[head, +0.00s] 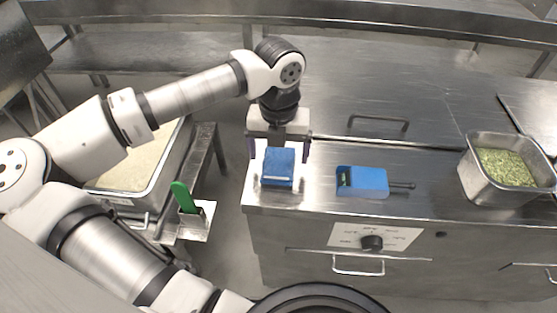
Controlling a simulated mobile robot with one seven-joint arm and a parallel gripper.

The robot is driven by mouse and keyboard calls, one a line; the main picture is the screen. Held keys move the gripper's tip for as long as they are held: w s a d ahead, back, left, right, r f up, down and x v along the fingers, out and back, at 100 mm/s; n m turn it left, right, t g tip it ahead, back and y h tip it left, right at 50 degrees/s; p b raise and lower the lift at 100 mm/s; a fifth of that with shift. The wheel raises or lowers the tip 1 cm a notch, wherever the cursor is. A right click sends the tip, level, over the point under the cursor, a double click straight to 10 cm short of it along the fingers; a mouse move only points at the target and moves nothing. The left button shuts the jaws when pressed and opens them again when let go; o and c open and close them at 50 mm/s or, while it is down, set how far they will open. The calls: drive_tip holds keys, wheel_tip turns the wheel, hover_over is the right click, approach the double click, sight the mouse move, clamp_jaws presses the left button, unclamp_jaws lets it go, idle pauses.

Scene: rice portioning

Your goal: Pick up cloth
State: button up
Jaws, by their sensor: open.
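A blue folded cloth (278,165) sits near the left front corner of the steel counter, with a pale strip along its front. My gripper (279,157) points down over it. Its two purple-tipped fingers are spread, one on the left and one on the right of the cloth. I cannot tell whether the fingers touch the cloth. The gripper is open and holds nothing that I can see.
A blue box-like object (362,181) with a dark handle lies right of the cloth. A steel pan of green herbs (470,181) stands at the right. Left of the counter are a tray of rice (153,191) and a green-handled tool (184,197) in a metal holder.

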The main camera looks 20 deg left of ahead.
sight(278, 162)
drive_tip(key=shift+f, duration=1.2)
drive_tip(key=c, duration=1.1)
wheel_tip(278, 162, up, 20)
drive_tip(key=p, duration=0.9)
drive_tip(key=shift+c, duration=0.2)
